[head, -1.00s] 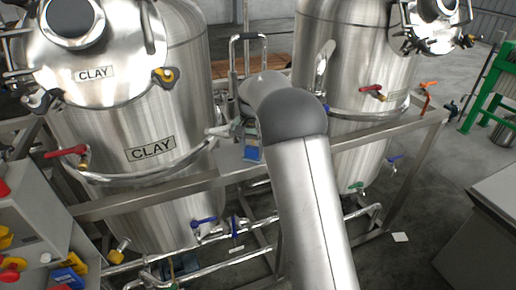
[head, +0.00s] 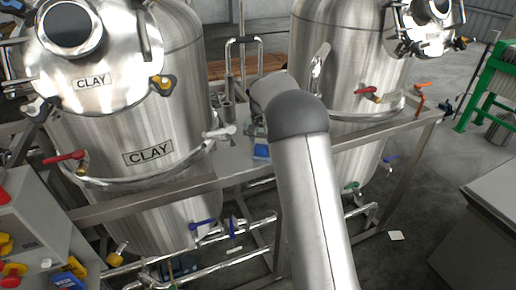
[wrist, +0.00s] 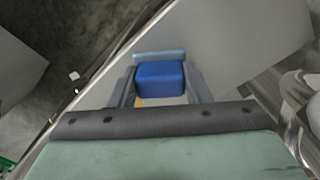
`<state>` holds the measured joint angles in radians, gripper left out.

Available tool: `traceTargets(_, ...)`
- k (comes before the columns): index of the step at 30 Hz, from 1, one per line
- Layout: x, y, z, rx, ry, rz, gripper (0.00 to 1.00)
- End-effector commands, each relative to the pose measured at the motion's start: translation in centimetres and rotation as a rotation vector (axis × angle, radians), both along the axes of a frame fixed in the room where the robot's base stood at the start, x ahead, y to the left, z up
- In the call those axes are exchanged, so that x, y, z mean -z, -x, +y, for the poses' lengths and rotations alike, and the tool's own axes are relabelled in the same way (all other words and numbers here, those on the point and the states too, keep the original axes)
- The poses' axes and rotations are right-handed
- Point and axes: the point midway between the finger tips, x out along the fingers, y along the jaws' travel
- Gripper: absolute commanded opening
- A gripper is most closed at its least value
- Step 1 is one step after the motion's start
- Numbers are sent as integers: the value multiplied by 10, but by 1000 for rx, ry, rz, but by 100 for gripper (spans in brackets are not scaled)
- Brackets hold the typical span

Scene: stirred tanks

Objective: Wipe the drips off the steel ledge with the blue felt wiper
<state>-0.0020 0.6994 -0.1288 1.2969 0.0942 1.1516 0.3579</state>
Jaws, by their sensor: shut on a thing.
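The blue felt wiper (head: 261,151) is low at the steel ledge between the two tanks in the head view. In the wrist view the wiper (wrist: 160,80) sits between the two fingers of my gripper (wrist: 161,92), which is shut on it. The steel ledge (head: 230,168) runs between the tanks; its grey surface (wrist: 235,45) lies beyond the wiper in the wrist view. I cannot tell whether the wiper touches it. A small yellow patch (wrist: 150,101) shows just below the wiper between the fingers. I make out no clear drips elsewhere; my arm hides part of the ledge.
The left tank (head: 150,110), marked CLAY, and the right tank (head: 345,70) flank the ledge. A bent pipe handle (head: 244,40) stands behind. Pipes (head: 230,255) run below.

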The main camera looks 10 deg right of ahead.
Motion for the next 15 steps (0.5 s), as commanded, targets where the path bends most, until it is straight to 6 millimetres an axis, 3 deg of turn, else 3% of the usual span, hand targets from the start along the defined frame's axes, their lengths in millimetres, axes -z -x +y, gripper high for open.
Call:
traceTargets(7,-2,-3,-30,12,9,-1,22)
traceTargets(15,0,-2,-32,9,13,-1,22)
